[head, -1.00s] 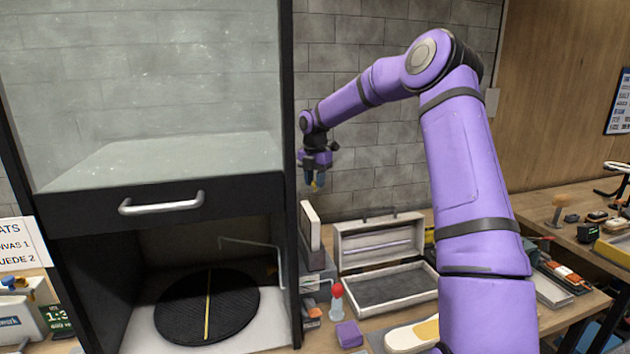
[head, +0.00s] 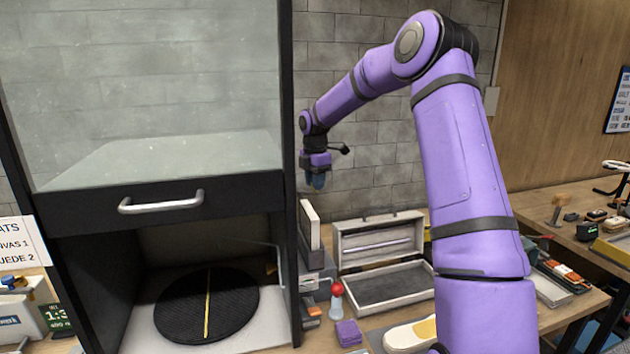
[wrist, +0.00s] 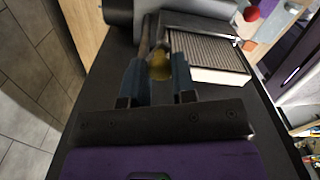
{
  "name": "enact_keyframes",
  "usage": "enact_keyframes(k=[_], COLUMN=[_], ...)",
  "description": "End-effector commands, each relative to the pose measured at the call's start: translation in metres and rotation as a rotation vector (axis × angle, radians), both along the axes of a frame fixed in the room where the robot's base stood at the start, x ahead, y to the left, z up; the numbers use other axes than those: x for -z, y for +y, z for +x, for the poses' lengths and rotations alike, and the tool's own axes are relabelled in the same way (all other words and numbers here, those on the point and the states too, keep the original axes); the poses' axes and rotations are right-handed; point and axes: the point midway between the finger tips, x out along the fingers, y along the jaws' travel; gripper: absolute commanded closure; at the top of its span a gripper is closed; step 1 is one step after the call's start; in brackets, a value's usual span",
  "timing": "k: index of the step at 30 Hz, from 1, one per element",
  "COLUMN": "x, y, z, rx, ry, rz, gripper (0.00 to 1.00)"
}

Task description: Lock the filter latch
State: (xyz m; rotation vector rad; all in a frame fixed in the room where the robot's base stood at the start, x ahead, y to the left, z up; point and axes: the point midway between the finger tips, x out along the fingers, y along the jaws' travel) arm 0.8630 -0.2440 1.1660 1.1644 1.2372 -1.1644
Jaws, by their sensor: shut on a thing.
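My gripper (head: 317,184) hangs fingers-down beside the right side of the black cabinet. In the wrist view its blue fingers (wrist: 158,72) are shut on a yellow knob-like piece (wrist: 160,66), which looks like the handle of the filter latch. A dark grey-brown bar (wrist: 149,35) runs away from the knob. The pleated filter (wrist: 208,55) with a pale edge lies just right of it in a dark housing. The housing (head: 310,225) shows below the gripper in the head view. The fingers hide part of the knob, and I cannot tell the latch's exact angle.
The cabinet has a raised glass front with a handle (head: 160,202) and a black turntable (head: 207,305) inside. A red-topped bottle (head: 337,300), purple block (head: 348,333), open grey case (head: 392,288) and sneaker (head: 410,336) crowd the bench below. The wall behind is clear.

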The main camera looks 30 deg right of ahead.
Motion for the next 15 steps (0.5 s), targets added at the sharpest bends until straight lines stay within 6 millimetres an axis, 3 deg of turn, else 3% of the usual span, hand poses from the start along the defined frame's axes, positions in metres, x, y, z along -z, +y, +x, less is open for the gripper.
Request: enact_keyframes(k=[15], x=[-0.001], y=[0.019], z=[-0.012], rx=[0.489], ry=[-0.002], rz=[-0.001], gripper=[0.99])
